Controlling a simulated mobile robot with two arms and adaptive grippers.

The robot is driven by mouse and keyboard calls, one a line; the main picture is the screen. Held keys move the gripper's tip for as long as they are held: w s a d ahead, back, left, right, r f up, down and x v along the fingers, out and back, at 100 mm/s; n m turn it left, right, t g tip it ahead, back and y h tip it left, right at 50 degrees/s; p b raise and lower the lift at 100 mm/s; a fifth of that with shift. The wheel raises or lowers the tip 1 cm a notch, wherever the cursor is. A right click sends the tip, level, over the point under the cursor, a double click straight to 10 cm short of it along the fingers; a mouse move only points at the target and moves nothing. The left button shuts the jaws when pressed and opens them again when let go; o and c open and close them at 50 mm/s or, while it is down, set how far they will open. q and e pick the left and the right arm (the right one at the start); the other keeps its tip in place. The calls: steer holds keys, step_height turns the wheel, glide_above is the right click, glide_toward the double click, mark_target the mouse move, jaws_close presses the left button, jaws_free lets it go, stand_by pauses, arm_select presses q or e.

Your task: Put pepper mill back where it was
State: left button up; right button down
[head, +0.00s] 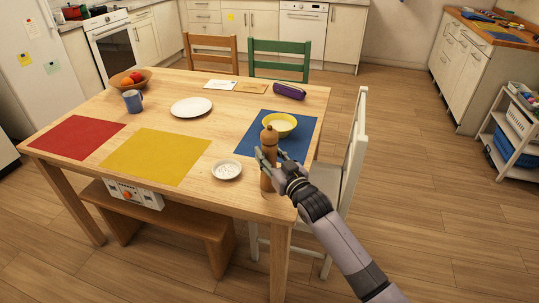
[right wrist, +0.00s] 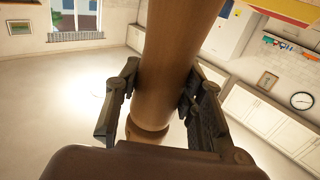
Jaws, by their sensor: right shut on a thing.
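The brown wooden pepper mill (head: 269,143) stands upright at the near right part of the table, by the near edge of the blue placemat (head: 247,147). My right gripper (head: 268,160) is shut around its middle. In the right wrist view the mill (right wrist: 178,50) fills the space between the two fingers of the gripper (right wrist: 155,100). I cannot tell whether its base touches the table (head: 205,199) or hangs just above it. My left gripper is not in view.
A small white dish (head: 227,169) lies just left of the mill. A yellow bowl (head: 279,125) sits behind it on the blue mat. A white chair (head: 353,150) stands at the table's right side. The yellow mat (head: 155,157) is bare.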

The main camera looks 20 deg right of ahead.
steer(key=c, duration=1.1)
jaws_free()
steer(key=shift+f, duration=0.1)
steer(key=shift+o, duration=0.2)
steer(key=shift+s, duration=0.2)
steer(key=s+d, duration=0.2)
steer(key=s, duration=0.9)
steer(key=shift+s+d, duration=0.15)
steer(key=shift+s, duration=0.1)
